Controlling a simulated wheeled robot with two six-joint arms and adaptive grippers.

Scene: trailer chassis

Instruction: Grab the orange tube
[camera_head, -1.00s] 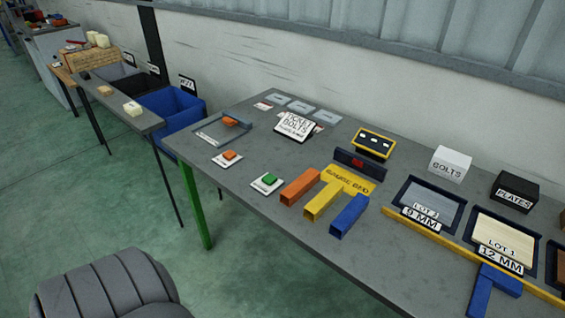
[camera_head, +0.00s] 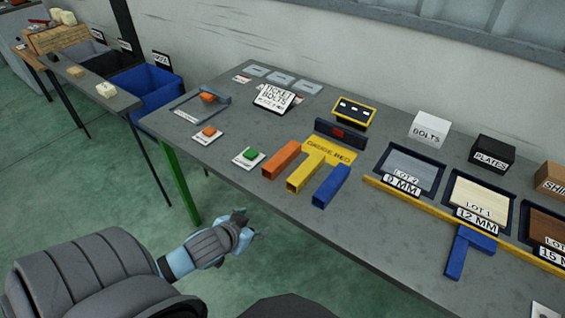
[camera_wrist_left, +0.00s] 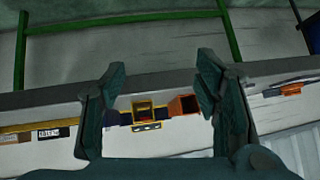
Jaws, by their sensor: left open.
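The orange tube (camera_head: 281,160) is a square-section bar lying on the grey table, left of the yellow tube (camera_head: 305,172) and the blue tube (camera_head: 331,187). My left gripper (camera_head: 248,226) is open and empty, off the table's front edge and apart from the tube. In the left wrist view the open fingers (camera_wrist_left: 160,95) frame the table edge, and the orange tube (camera_wrist_left: 184,104) shows between them, nearer the right finger, its open end facing the camera. My right gripper is not in view.
The grey table (camera_head: 300,222) has a front edge between my left gripper and the tubes. A green button (camera_head: 250,153) sits left of the orange tube. A yellow gauge bed plate (camera_head: 332,148) lies behind the tubes. Trays and labelled boxes stand to the right.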

